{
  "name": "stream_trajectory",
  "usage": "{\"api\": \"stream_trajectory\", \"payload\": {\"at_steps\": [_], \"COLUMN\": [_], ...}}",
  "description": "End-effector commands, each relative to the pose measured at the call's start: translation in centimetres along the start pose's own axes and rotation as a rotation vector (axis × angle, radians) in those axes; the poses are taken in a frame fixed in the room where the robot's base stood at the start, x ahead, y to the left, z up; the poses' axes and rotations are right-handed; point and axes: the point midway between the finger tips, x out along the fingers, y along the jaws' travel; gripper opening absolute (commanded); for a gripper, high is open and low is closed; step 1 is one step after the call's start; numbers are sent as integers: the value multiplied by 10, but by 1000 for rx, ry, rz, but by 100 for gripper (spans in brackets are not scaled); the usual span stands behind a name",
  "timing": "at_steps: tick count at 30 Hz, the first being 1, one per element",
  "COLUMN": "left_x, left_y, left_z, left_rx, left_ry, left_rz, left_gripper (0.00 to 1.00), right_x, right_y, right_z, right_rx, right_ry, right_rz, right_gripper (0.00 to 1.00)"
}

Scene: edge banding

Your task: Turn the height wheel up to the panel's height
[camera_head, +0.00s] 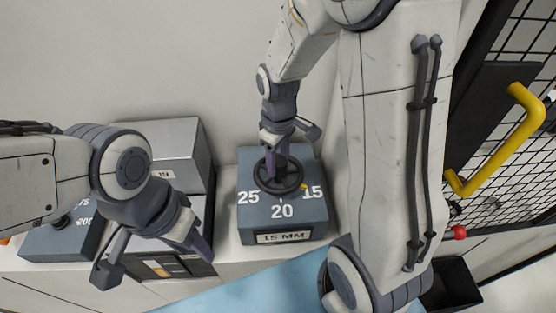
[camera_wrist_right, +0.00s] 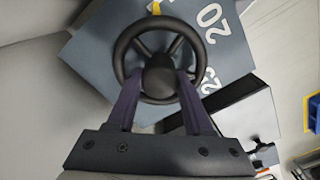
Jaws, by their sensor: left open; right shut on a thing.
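The height wheel (camera_head: 293,186) is a dark spoked handwheel on top of a blue-grey box (camera_head: 255,222) marked 25, 20 and 15, with a plate reading 15 MM on its front. A yellow pointer shows at the wheel's edge near the 15. My right gripper (camera_head: 279,172) reaches down onto the wheel. In the right wrist view the wheel (camera_wrist_right: 125,62) fills the middle, and my right gripper (camera_wrist_right: 158,88) has its two fingers closed on either side of the hub. My left gripper (camera_head: 150,262) is open and empty, left of the box. The panel cannot be made out.
Another blue-grey box (camera_head: 55,245) with a dial stands at the left. A grey metal box (camera_head: 172,150) stands behind my left gripper. A light-blue surface (camera_head: 250,293) lies in front. A yellow handle (camera_head: 530,105) and black mesh are at the right.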

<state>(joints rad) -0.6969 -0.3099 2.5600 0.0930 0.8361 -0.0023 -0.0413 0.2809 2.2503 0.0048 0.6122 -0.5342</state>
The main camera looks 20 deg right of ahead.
Motion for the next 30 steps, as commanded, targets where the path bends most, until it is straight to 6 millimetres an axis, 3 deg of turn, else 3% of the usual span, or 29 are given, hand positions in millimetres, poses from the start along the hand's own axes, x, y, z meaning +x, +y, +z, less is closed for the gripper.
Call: {"api": "stream_trajectory", "payload": {"at_steps": [30], "left_x": [-10], "left_y": [1], "left_z": [0], "left_rx": [2], "left_ry": [0], "left_rz": [0], "left_gripper": [50], "right_x": [-2], "right_y": [1], "right_z": [0], "right_rx": [823], "right_ry": [5], "right_rz": [-1], "right_gripper": [0]}}
